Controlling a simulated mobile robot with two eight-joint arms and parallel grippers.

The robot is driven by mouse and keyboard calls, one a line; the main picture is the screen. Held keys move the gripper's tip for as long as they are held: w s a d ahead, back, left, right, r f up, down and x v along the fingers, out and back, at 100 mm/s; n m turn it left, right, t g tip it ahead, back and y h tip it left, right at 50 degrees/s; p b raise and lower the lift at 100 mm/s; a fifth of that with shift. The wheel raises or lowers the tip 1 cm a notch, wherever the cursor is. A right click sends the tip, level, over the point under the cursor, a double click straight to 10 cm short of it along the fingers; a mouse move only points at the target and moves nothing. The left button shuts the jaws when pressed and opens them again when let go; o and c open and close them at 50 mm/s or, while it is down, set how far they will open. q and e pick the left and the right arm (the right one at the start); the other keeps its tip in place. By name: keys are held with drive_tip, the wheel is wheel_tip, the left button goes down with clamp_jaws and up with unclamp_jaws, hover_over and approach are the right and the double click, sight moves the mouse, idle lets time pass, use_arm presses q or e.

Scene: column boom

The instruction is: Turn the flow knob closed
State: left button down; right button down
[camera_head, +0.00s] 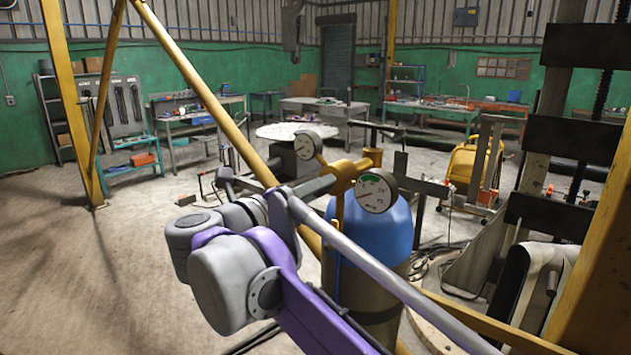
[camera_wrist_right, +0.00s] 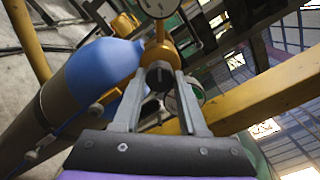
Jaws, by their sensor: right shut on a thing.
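The flow knob (camera_wrist_right: 160,77) is a small dark round knob on the yellow regulator body in the right wrist view. The two grey fingers of my right gripper (camera_wrist_right: 159,84) are on either side of it and shut on it. In the head view my right gripper (camera_head: 322,183) reaches the left side of the brass-yellow regulator (camera_head: 346,170), and I cannot make out the knob there. The regulator carries two round gauges, one on the left (camera_head: 307,145) and one in front (camera_head: 376,191). It sits on a blue-topped gas cylinder (camera_head: 392,232). My left gripper is not in view.
Yellow beams (camera_head: 205,95) rise close to the arm, and another yellow post (camera_head: 596,255) stands at right. A yellow cart (camera_head: 466,165) and workbenches (camera_head: 323,110) stand farther back. The floor at left (camera_head: 75,270) is clear.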

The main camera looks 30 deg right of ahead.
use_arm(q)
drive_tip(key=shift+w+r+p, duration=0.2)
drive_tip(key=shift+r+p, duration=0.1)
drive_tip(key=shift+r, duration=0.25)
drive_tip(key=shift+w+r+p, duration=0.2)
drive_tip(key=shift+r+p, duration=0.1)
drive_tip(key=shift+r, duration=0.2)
use_arm(e)
drive_tip(key=shift+r+n, duration=0.1)
drive_tip(key=shift+n, duration=3.2)
drive_tip(key=shift+c, duration=2.2)
unclamp_jaws()
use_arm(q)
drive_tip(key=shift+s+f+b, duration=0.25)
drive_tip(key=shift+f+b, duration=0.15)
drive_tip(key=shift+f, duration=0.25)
use_arm(e)
drive_tip(key=v, duration=1)
drive_tip(key=shift+s+a, duration=0.2)
drive_tip(key=shift+a, duration=0.15)
